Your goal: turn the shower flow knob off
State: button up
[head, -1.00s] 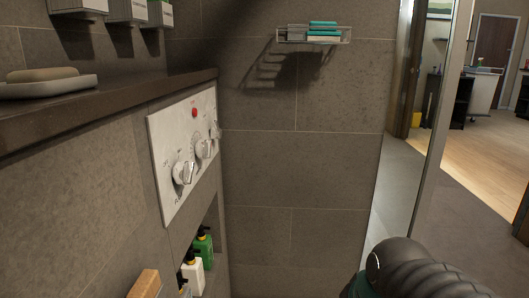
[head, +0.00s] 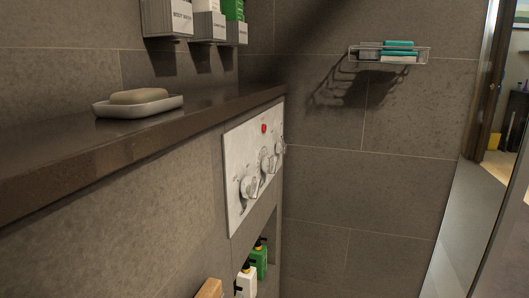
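A white control panel (head: 254,165) is set in the tiled wall below the ledge. It carries a row of round silver-white knobs: a near one (head: 249,187), a middle one (head: 268,164) and a far one (head: 280,149) partly edge-on. A red button or light (head: 264,128) sits near the panel's top. The markings are too small to read, so I cannot tell which knob is the flow knob or how it is set. My gripper is not in view.
A dark ledge (head: 60,160) juts out above the panel, holding a soap dish (head: 120,108) with soap. Dispensers (head: 207,25) hang above. Bottles (head: 259,262) stand in a niche below. A wire rack (head: 424,55) hangs on the far wall. Open space lies right of the panel.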

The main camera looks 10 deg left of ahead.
aim_at(250, 185)
jog(key=k, duration=0.4)
jog(key=i, duration=0.4)
jog(key=u, duration=1.05)
